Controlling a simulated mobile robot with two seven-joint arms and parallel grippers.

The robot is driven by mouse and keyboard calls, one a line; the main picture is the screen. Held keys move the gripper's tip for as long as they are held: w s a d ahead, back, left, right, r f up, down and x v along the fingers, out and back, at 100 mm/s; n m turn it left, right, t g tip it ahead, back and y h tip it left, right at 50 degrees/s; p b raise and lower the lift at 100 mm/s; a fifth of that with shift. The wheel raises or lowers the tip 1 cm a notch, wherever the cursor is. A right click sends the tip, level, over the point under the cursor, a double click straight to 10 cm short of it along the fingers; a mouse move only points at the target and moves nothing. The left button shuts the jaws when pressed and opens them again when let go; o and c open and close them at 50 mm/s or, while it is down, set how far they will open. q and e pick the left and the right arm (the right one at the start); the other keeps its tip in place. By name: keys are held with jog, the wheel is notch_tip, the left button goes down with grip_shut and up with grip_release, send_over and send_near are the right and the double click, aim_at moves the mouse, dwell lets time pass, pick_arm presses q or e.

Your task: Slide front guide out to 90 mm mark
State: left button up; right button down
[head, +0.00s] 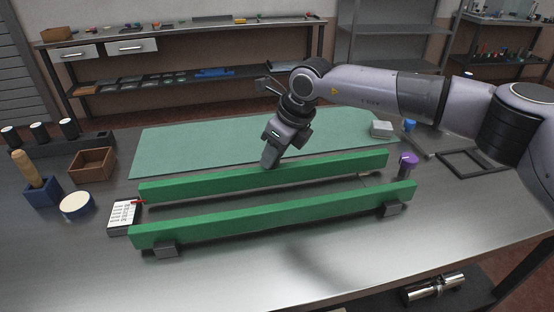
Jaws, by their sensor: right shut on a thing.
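Two long green guide bars lie roughly parallel across the steel table, a far guide (330,168) and a near guide (290,220). The near guide has dark blocks at its front face, one near each end. My right gripper (268,165) reaches down from above onto the far guide, left of its right end, and is shut on it; its fingertips are partly hidden. A white marked card (122,214) with a small red pointer lies at the guides' left ends. Its marks are too small to read, so I cannot tell a 90 mm mark. My left gripper is not in view.
A green mat (180,150) lies behind the guides. A wooden box (92,164), a blue holder (42,190) and a round white-topped tin (77,204) stand at left. A purple cup (408,164) and a grey box (381,129) stand at right. The front table edge is clear.

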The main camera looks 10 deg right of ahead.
jog(key=shift+w+r, duration=0.15)
jog(key=shift+w, duration=0.1)
jog(key=c, duration=0.8)
grip_release()
jog(key=shift+w, duration=0.1)
jog(key=shift+o, duration=0.2)
jog(key=b+v, duration=0.1)
jog(key=v, duration=0.6)
jog(key=shift+d, duration=0.1)
